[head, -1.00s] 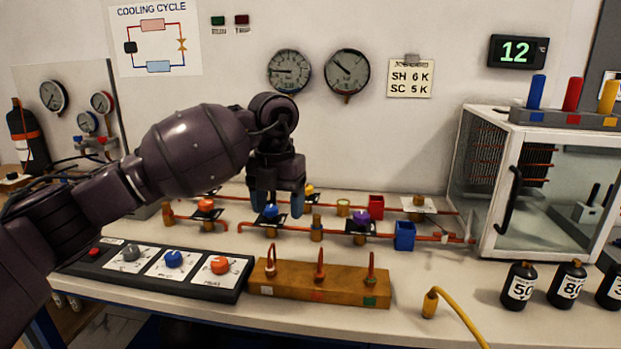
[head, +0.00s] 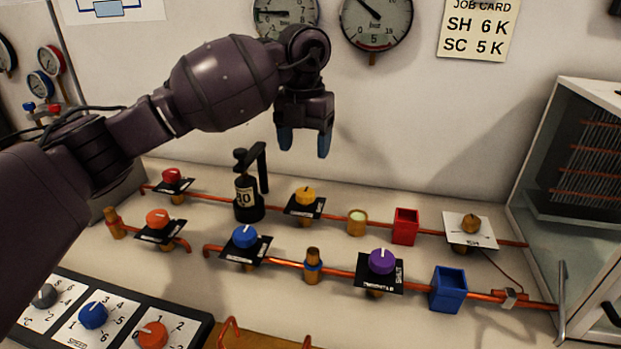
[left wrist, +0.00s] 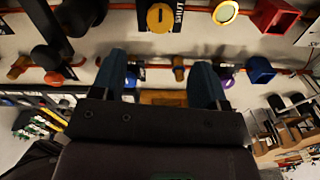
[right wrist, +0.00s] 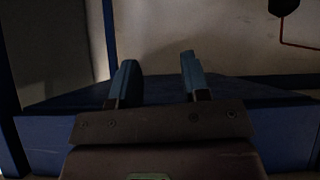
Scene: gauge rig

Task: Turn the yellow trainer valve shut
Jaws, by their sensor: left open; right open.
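The yellow valve knob (head: 305,196) sits on a black plate on the rear copper pipe. In the left wrist view the yellow knob (left wrist: 159,17) is at the top, ahead of the fingers, with a dark slot on its face. My left gripper (head: 305,142) is open and empty, with blue fingertips pointing down, above and behind the yellow knob in the head view and apart from it. In the left wrist view its fingers (left wrist: 160,80) are spread. My right gripper (right wrist: 156,80) is open and empty, low by a blue frame; it does not show in the head view.
Red (head: 172,175), orange (head: 157,219), blue (head: 245,236) and purple (head: 381,262) knobs sit nearby. A red box (head: 405,226) and a blue box (head: 448,288) stand right. The wall is behind.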

